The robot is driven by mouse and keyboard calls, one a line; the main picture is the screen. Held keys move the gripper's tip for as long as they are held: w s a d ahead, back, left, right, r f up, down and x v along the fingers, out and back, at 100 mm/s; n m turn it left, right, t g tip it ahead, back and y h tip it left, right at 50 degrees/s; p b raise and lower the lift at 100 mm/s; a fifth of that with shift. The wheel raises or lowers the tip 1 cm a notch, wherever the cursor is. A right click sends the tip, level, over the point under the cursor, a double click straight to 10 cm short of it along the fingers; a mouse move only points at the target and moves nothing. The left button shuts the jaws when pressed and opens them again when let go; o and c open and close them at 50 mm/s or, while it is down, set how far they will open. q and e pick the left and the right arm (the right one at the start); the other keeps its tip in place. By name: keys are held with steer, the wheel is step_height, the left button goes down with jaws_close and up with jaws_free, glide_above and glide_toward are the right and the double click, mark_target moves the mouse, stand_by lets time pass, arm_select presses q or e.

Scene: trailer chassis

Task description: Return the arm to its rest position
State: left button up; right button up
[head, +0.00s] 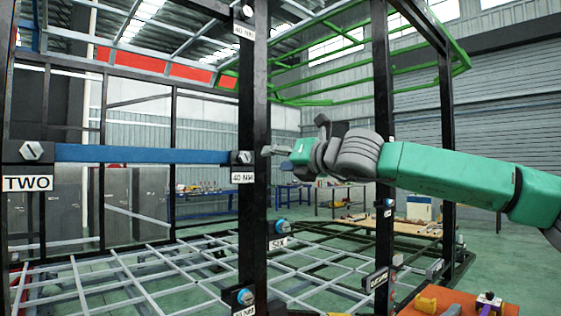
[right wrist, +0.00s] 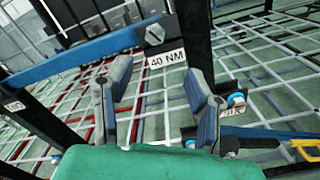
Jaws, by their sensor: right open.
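My right arm (head: 440,170), green with grey joints, reaches in from the right at mid height. My right gripper (head: 277,151) is at its end, just right of a black upright post (head: 254,220) in the head view. In the right wrist view the two grey fingers of the right gripper (right wrist: 156,98) stand apart with nothing between them. Beyond them is a hex bolt (right wrist: 154,34) above a "40 NM" label (right wrist: 167,60). The same bolt (head: 242,157) is on the post in the head view. My left gripper is not in view.
A blue crossbar (head: 145,154) runs left from the post to a bolt (head: 32,151) over the label "TWO". Another black post (head: 382,220) stands behind my forearm. A floor-level grid frame (head: 150,280) lies below. An orange table (head: 465,303) with tools is at lower right.

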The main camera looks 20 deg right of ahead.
steer(key=shift+s, duration=0.45)
steer(key=shift+a, duration=0.15)
